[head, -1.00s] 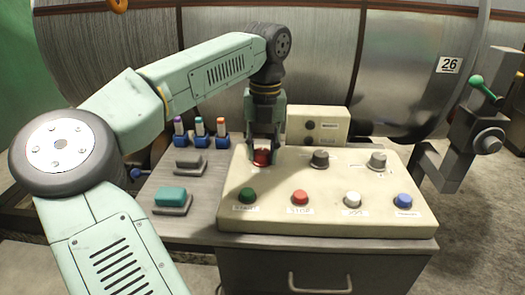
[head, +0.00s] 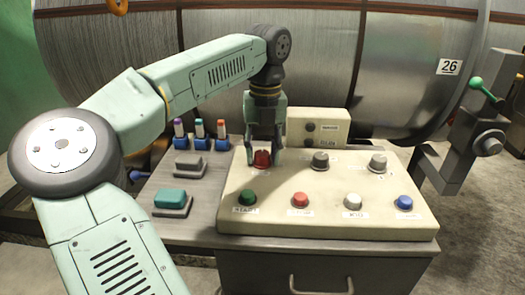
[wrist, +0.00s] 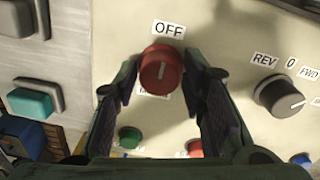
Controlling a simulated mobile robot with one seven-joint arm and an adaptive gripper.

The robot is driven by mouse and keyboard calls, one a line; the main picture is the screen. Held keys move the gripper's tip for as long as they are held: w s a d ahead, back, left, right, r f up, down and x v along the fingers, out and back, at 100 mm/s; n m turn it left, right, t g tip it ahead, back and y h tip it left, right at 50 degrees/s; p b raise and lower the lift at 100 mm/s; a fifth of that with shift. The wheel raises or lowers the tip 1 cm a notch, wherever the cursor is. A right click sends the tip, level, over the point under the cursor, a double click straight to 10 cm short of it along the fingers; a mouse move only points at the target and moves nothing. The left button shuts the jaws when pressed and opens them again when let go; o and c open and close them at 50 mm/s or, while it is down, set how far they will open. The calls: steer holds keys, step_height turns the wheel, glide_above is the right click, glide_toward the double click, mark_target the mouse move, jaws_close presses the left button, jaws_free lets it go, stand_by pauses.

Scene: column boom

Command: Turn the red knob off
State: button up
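The red knob (wrist: 162,72) sits on the cream control panel (head: 325,222). Its white pointer line stands nearly upright in the wrist view, towards the OFF label (wrist: 168,30) above it. A second label below the knob is partly hidden. In the head view the red knob (head: 262,159) is at the panel's back left, below my gripper (head: 265,158). My gripper (wrist: 160,80) is open, pointing down, with one finger on each side of the knob. Narrow gaps seem to show between fingers and knob.
A grey knob (wrist: 280,96) marked REV, 0, FWD is right of the red knob; another grey knob (head: 378,162) is farther right. Green (head: 248,196), red (head: 300,199), white (head: 352,201) and blue (head: 403,202) buttons line the front. A cream box (head: 318,127) stands behind.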

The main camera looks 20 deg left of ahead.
mark_target(264, 153)
steer(key=shift+o, duration=1.2)
step_height(264, 153, up, 12)
steer(key=shift+d, duration=0.2)
